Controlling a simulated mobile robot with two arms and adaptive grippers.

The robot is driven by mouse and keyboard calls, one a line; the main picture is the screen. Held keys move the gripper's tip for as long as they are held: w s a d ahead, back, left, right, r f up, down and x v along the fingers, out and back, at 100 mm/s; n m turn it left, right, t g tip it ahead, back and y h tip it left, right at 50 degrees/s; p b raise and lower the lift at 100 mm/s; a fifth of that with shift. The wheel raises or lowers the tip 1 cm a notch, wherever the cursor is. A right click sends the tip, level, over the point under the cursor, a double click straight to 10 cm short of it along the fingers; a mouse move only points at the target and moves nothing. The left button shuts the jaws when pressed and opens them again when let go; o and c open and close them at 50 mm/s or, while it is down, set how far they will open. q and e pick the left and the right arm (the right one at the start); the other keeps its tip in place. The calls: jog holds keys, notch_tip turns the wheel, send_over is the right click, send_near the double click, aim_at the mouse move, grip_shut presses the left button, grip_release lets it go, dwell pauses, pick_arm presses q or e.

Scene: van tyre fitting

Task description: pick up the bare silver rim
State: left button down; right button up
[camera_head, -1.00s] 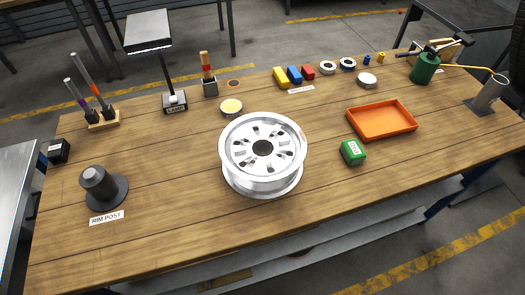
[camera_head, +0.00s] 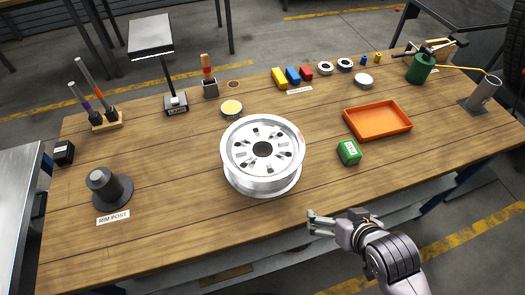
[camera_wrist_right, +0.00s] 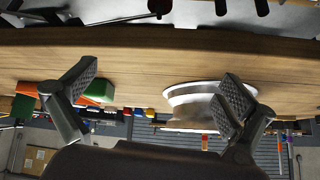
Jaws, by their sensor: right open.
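The bare silver rim (camera_head: 263,166) lies flat in the middle of the wooden bench (camera_head: 180,215), face up with its dark centre hole showing. My right gripper (camera_head: 316,222) is open and empty at the bench's front edge, in front of and to the right of the rim, apart from it. In the right wrist view the open fingers (camera_wrist_right: 158,88) spread wide. The rim (camera_wrist_right: 188,96) shows there beyond them, partly covered by the right-hand finger. My left gripper is not in view.
A green box (camera_head: 349,152) and an orange tray (camera_head: 378,121) stand right of the rim. A yellow-topped tin (camera_head: 231,108) is close behind it. The rim post (camera_head: 107,188) stands at the left. The bench is clear in front of the rim.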

jog(key=w+a+r+t+y, duration=0.3)
jog(key=w+a+r+t, duration=0.1)
jog(key=r, duration=0.5)
jog(key=shift+m, duration=0.4)
jog(key=x, duration=0.4)
jog(key=b+x, duration=0.1)
jog(key=x, duration=0.7)
jog(key=shift+a+r+b, duration=0.3)
jog(key=x, duration=0.2)
jog(key=p+x, duration=0.1)
jog(key=x, duration=0.2)
jog(key=shift+w+d+r, duration=0.15)
jog(key=shift+w+d, duration=0.05)
jog(key=shift+w, duration=0.1)
jog(key=shift+w+a+f, duration=0.15)
jog(key=shift+w+f, duration=0.05)
jog(key=shift+w, duration=0.15)
jog(key=shift+s, duration=0.1)
jog(key=shift+c, duration=0.6)
jog(key=c, duration=1.9)
jog(key=shift+r, duration=0.1)
jog(key=shift+c, duration=0.2)
